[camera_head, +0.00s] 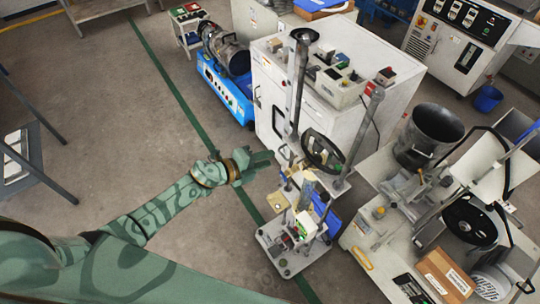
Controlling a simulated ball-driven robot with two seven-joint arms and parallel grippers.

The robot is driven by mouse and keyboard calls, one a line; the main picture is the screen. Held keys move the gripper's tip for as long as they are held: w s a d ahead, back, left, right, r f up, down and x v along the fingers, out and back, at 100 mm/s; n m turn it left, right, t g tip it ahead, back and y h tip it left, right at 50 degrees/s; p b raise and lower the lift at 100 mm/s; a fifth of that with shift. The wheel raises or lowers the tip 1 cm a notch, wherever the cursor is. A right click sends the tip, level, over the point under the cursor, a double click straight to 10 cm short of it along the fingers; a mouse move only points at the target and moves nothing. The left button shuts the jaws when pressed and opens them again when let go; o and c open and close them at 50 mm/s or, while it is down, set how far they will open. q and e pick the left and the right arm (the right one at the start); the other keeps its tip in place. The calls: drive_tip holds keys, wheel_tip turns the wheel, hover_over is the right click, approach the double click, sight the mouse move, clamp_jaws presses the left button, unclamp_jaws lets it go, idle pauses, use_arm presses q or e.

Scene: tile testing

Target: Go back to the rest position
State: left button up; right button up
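My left arm comes in from the lower left in green camouflage colours and reaches out over the floor. My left gripper (260,164) is at its end, near the middle of the picture, just left of the testing machine with the handwheel. Its fingers point right. They are too small to tell whether they are open or shut, and I see no object clearly held in them. My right gripper is not in view.
A testing machine (291,248) with two columns stands right of my gripper. A white cabinet (272,101) and a blue machine (226,95) stand behind. A bench with a metal pot (432,135) and a cardboard box (445,275) is at right. The floor at left is largely clear.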

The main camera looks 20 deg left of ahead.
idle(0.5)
use_arm(q)
drive_tip(key=s+a+f+n+y, duration=0.3)
drive_tip(key=a+f+n+y, duration=0.3)
drive_tip(key=a+f+n, duration=0.4)
drive_tip(key=s+a+f+n+g+y, duration=0.25)
drive_tip(key=s+f+n, duration=0.35)
drive_tip(key=s+f, duration=0.55)
drive_tip(key=s+d+f+n+g, duration=0.1)
drive_tip(key=s+f+n+g, duration=0.1)
drive_tip(key=s, duration=0.9)
drive_tip(key=s+d+f+n+g, duration=0.2)
drive_tip(key=s+f+g, duration=0.1)
drive_tip(key=s, duration=0.8)
drive_tip(key=s+d+f+n+g, duration=0.1)
drive_tip(key=s+f, duration=0.3)
drive_tip(key=s, duration=0.8)
drive_tip(key=shift+d+f+n+g, duration=0.25)
drive_tip(key=shift+n+g, duration=0.25)
drive_tip(key=shift+g, duration=0.35)
